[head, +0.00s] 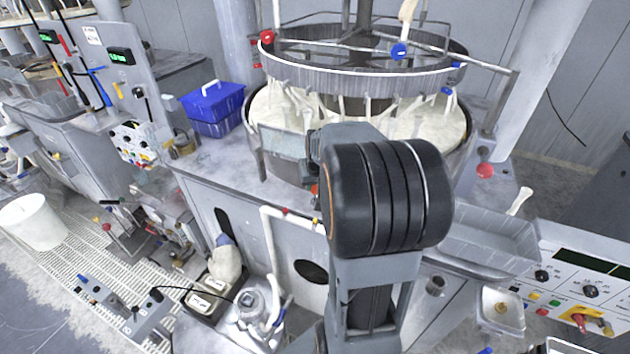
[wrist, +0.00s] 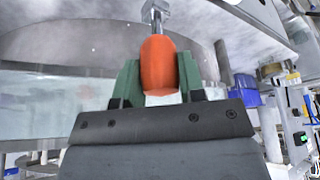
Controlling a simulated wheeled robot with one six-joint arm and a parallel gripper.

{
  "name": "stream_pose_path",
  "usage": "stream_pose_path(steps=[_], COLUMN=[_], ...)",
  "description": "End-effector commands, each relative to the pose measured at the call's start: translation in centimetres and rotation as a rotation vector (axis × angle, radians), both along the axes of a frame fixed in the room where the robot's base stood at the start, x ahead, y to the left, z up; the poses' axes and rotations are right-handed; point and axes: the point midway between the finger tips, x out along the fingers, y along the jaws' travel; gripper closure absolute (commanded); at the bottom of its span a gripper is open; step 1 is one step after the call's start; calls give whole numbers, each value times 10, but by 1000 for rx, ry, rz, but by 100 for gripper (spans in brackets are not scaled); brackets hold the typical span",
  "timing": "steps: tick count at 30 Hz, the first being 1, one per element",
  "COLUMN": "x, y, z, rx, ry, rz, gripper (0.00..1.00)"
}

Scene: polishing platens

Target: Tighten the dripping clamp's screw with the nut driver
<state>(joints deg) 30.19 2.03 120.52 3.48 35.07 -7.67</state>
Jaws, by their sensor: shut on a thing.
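The nut driver (wrist: 159,65) has an orange handle and a bright metal shaft pointing up the wrist view. My gripper (wrist: 157,82) is shut on the handle, with a green finger pad on either side. The shaft's far end is a grey metal piece at the top edge of the wrist view, and I cannot tell whether it touches a screw. In the head view my black and grey arm hides most of the gripper; only a speck of orange shows left of it. The dripping clamp and its screw cannot be made out in either view.
A round polishing machine (head: 355,82) with pale slurry stands behind my arm. A blue tub (head: 213,108) sits on the bench to its left. A white pipe (head: 270,240) runs down the bench front. A control panel (head: 585,283) is at right, a white bucket (head: 33,222) at far left.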

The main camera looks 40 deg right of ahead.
Motion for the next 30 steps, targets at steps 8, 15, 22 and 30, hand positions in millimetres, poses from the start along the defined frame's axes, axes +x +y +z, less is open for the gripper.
stream_pose_path(steps=[8,15,22,30], x=[-2,-2,-2,-2], y=[1,1,1,1], z=[-1,-14,-34,-55], rx=[-1,0,0,0], ry=[-2,0,0,-1], rz=[0,0,0,0], gripper=[93,93,93,93])
